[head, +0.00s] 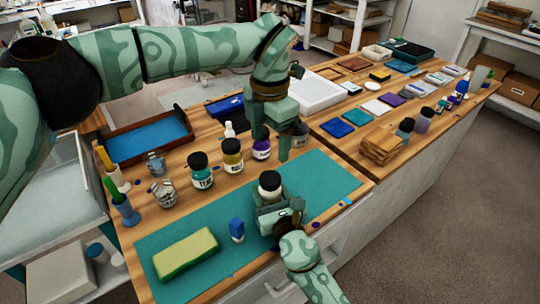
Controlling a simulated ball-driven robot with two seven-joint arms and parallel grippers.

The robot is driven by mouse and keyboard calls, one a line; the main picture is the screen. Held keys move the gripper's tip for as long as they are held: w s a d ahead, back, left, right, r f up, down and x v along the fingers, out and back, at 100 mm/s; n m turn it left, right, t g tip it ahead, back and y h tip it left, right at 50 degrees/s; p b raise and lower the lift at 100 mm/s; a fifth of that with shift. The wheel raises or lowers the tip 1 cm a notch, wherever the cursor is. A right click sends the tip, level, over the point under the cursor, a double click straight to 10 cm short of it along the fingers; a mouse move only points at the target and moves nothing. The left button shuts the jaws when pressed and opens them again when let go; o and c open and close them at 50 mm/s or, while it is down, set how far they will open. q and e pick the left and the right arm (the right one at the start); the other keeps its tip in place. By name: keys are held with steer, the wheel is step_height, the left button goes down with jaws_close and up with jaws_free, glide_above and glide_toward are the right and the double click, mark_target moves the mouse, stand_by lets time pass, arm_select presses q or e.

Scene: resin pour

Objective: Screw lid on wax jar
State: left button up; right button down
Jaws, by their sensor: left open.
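A small pale jar with a dark top, apparently the wax jar (268,194), stands upright on the teal mat (320,180). The dark top looks like the lid (270,181) sitting on the jar's mouth; how tightly it is on cannot be told. My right gripper (274,203) comes from the front, with its fingers around the jar's lower part, and looks shut on it. My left gripper (271,143) points down behind and above the jar. Its fingers are apart, with nothing held between them.
Lidded bottles (201,170) stand in a row behind the mat; a purple-labelled one (261,149) is close to my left gripper. The mat's right part is clear.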

mark_target(274, 201)
arm_select(q)
steer(key=shift+r, duration=0.85)
arm_select(e)
steer(key=c, duration=0.6)
jaws_free()
steer(key=p+v, duration=0.1)
steer(key=v, duration=0.6)
arm_select(q)
steer(key=shift+r, duration=0.3)
arm_select(e)
steer(key=v, duration=0.9)
steer(key=shift+s+d, duration=0.1)
steer(key=shift+s, duration=0.05)
